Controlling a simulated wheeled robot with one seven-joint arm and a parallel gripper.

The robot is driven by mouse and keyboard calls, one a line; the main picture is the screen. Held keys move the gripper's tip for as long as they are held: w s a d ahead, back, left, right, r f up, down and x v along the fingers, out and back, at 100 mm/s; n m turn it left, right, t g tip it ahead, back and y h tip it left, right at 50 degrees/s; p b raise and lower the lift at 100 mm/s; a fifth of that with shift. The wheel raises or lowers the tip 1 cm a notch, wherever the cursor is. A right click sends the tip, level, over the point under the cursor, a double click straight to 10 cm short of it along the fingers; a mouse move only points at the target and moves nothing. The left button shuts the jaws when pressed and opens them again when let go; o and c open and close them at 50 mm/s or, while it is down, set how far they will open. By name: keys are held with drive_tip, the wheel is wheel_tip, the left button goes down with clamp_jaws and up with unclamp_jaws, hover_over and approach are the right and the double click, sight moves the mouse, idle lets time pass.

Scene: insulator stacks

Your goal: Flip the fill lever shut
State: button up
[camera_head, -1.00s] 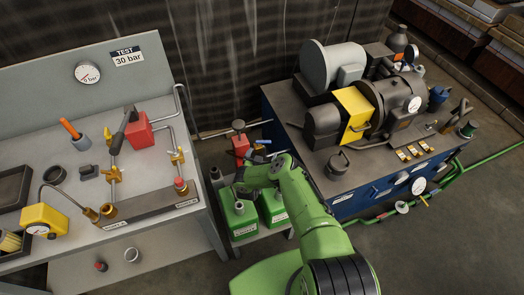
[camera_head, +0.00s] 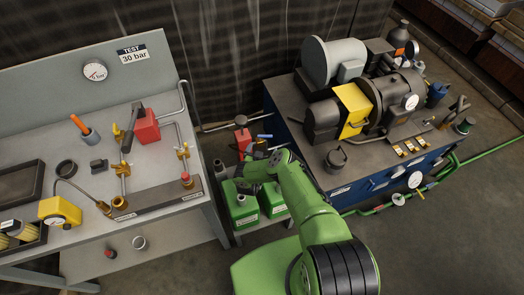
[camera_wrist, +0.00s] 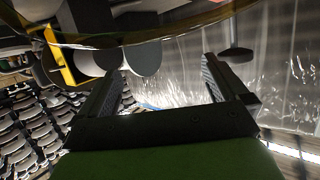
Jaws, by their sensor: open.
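A blue-handled lever (camera_head: 264,136) stands on the low stand between the benches. I cannot tell which of these is the fill lever. My gripper is open and empty in the wrist view (camera_wrist: 165,75). In the head view it is small and dark at the end of my green arm, above the low stand and away from the left bench's valves.
Green canisters (camera_head: 242,212) stand under my wrist. The left bench (camera_head: 160,214) carries a yellow gauge box (camera_head: 60,211) and a red block (camera_head: 146,126). The blue machine bench (camera_head: 352,196) is on the right. Floor shows at the lower right.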

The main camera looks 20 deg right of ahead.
wheel_tip(320, 180, up, 3)
drive_tip(key=p, duration=0.2)
drive_tip(key=shift+r+p, duration=0.2)
drive_tip(key=shift+p, duration=0.2)
